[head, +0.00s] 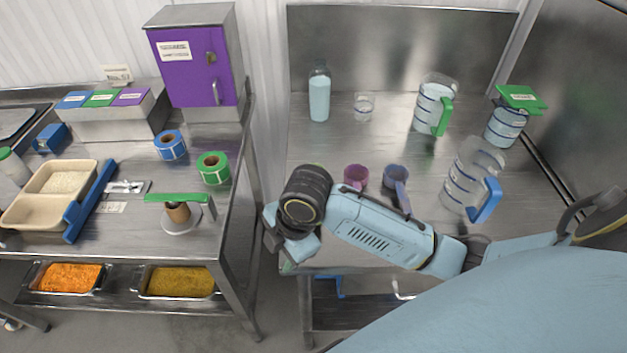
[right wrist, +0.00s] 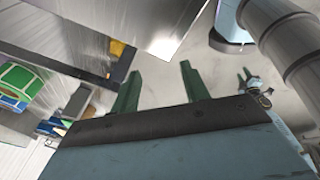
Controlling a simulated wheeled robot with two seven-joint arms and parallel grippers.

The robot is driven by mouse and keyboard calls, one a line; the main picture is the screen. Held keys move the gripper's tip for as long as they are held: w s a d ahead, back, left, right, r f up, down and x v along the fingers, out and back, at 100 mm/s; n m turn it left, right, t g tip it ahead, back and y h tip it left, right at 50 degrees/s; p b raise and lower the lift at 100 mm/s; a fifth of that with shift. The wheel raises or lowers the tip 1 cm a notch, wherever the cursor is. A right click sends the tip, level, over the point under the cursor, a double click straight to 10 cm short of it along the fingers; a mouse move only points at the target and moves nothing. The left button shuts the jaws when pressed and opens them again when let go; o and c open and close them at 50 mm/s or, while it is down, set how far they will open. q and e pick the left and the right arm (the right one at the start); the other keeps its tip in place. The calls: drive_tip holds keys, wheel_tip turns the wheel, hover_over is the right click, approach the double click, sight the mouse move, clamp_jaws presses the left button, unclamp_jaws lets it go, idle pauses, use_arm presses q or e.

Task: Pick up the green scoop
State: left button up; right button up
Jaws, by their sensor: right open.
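I cannot make out a sure green scoop in either view. A green bar-shaped piece (head: 178,198) rests over a brown cylinder on a white round base on the left table; I cannot tell whether it is a scoop. My right gripper (head: 284,262) hangs at the front left of the right counter, over the gap between the tables. In the right wrist view its two dark green fingers (right wrist: 158,82) are spread apart with nothing between them. My right arm hides part of the counter. My left gripper is out of view.
A pink cup (head: 356,176) and a blue-grey cup (head: 396,178) stand just behind my right arm. Jugs with a green handle (head: 441,117) and a blue handle (head: 485,201) stand further right. A bottle (head: 319,95) and a glass (head: 364,106) stand at the back.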

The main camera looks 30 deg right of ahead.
drive_tip(key=w+d+r+n, duration=0.1)
drive_tip(key=w+d+n, duration=0.1)
drive_tip(key=w+d+r+n+h, duration=0.1)
drive_tip(key=w+d+r+n, duration=0.1)
drive_tip(key=w, duration=0.1)
drive_tip(key=w+d+r+n+g, duration=0.1)
drive_tip(key=w+d+n, duration=0.1)
drive_tip(key=shift+w+r+n+h, duration=0.3)
drive_tip(key=shift+h, duration=0.1)
drive_tip(key=w+d+r+n+g+h, duration=0.1)
drive_tip(key=w+d+r+n, duration=0.35)
drive_tip(key=d+r, duration=0.4)
drive_tip(key=f, duration=0.5)
drive_tip(key=d+f, duration=0.1)
drive_tip(key=f, duration=0.2)
drive_tip(key=shift+w+f, duration=0.15)
drive_tip(key=shift+w, duration=0.2)
drive_tip(key=shift+s+d+f, duration=0.1)
drive_tip(key=shift+f, duration=1.25)
drive_tip(key=shift+s+f, duration=0.1)
drive_tip(key=shift+f, duration=1.25)
clamp_jaws()
